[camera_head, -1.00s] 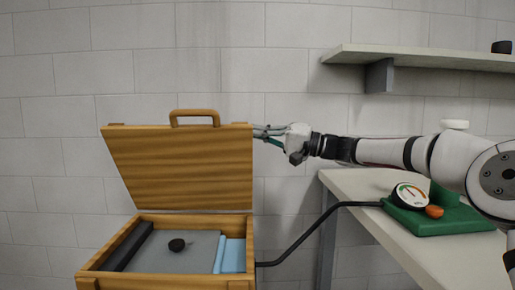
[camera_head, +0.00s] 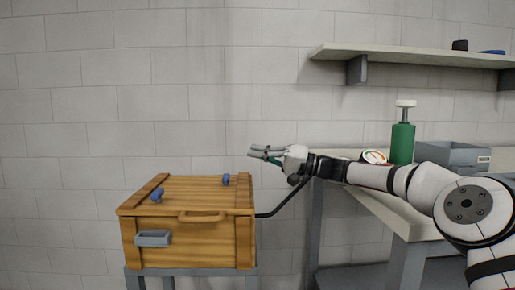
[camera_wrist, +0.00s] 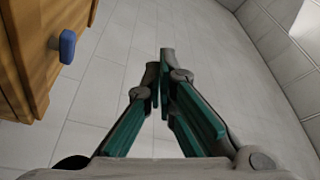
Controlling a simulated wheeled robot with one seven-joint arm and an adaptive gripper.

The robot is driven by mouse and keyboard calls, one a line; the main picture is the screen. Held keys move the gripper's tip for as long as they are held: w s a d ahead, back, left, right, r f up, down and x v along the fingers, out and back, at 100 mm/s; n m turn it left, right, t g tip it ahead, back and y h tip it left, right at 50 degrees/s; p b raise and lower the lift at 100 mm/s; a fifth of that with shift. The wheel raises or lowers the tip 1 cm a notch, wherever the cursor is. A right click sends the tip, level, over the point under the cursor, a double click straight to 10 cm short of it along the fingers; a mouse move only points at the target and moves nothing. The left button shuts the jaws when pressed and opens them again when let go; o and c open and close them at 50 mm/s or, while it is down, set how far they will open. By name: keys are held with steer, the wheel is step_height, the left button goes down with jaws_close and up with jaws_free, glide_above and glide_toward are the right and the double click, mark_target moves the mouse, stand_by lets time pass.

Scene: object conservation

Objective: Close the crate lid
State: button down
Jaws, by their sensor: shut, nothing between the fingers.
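The wooden crate (camera_head: 190,241) stands on a grey stand at the lower left of the head view. Its lid (camera_head: 188,194) lies flat on top, down over the opening, with its wooden handle (camera_head: 202,216) at the front edge. The inside is hidden. My gripper (camera_head: 252,152) is shut and empty, above and to the right of the crate, apart from it. In the wrist view my gripper (camera_wrist: 163,60) shows its fingers together, with the crate's wooden side (camera_wrist: 45,45) at the upper left.
Blue knobs (camera_head: 157,194) sit on the lid and a grey handle (camera_head: 153,238) on the crate's front. A black bar (camera_head: 285,201) runs right from the crate. A bench (camera_head: 400,217) with a green bottle (camera_head: 402,143) and grey bin (camera_head: 456,157) stands right, under a shelf (camera_head: 420,55).

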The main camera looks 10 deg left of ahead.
steer(key=shift+s+f, duration=0.2)
steer(key=shift+f, duration=0.05)
steer(key=shift+r, duration=0.1)
stand_by(0.3)
